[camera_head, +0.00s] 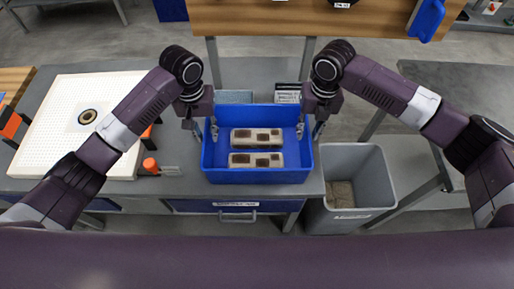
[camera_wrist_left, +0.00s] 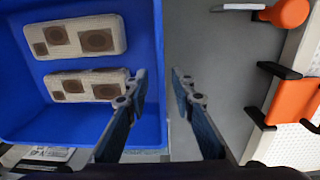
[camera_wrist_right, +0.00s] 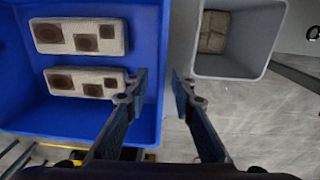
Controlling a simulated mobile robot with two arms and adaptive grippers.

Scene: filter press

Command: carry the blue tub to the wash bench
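The blue tub (camera_head: 257,176) stands on the grey counter in front of me and holds two pale blocks with brown patches (camera_head: 256,137). My left gripper (camera_head: 205,132) is open at the tub's left wall. In the left wrist view its fingertips (camera_wrist_left: 158,88) lie on either side of the tub's rim, one over the inside and one outside, with gaps showing. My right gripper (camera_head: 309,130) is open at the right wall, and its fingertips (camera_wrist_right: 159,88) straddle that rim in the same way. I cannot tell which surface is the wash bench.
A grey bin (camera_head: 369,163) with brown slabs inside stands right of the tub. A white plate with a dark central ring (camera_head: 88,116) lies at left, with orange-and-black clamps beside it. A wooden bench (camera_head: 270,22) stands ahead; another grey table (camera_head: 455,85) is at right.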

